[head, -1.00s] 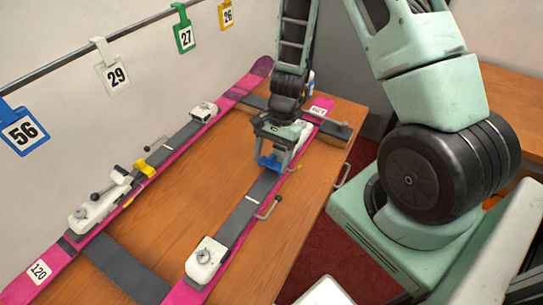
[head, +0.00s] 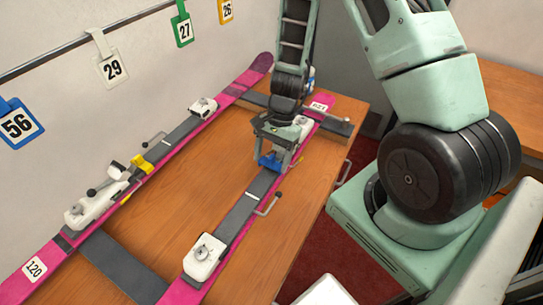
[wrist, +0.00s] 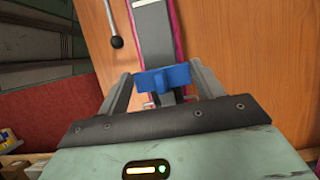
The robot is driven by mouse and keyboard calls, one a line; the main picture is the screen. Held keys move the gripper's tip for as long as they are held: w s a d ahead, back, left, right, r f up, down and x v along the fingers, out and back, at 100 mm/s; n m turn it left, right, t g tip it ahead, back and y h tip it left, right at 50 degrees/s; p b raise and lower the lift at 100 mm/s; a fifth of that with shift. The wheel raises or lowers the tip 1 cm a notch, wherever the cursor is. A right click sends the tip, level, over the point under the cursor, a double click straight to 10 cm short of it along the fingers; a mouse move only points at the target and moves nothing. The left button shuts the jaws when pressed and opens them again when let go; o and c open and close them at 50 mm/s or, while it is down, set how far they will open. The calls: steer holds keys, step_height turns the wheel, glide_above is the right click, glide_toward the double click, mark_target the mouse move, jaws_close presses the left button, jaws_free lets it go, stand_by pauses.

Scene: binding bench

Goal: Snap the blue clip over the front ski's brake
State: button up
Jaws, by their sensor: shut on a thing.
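The blue clip (head: 269,161) is between the fingers of my gripper (head: 271,160), which is shut on it. It also shows in the wrist view (wrist: 164,78), above the dark middle band of the ski. The front ski (head: 229,230) is the nearer pink ski, with a white binding piece (head: 204,257) at its lower end. Its brake arm (head: 268,205) sticks out at the right edge, and part of the brake also shows near the clip in the wrist view. My gripper hides much of the rear binding. I cannot tell whether the clip touches the brake.
The back ski (head: 42,262) lies parallel by the wall, with a yellow clip (head: 144,162) on its brake. Both lie across dark supports on the wooden bench (head: 195,180). Numbered tags, such as 29 (head: 112,67), hang from a wall rail. Bare wood lies between the skis.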

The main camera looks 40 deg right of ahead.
mark_target(271, 157)
steer(key=shift+f+b, duration=0.85)
steer(key=shift+f, duration=0.25)
steer(key=shift+r, duration=0.1)
steer(key=o, duration=1.3)
steer(key=shift+r+p, duration=4.4)
steer(key=shift+r, duration=0.65)
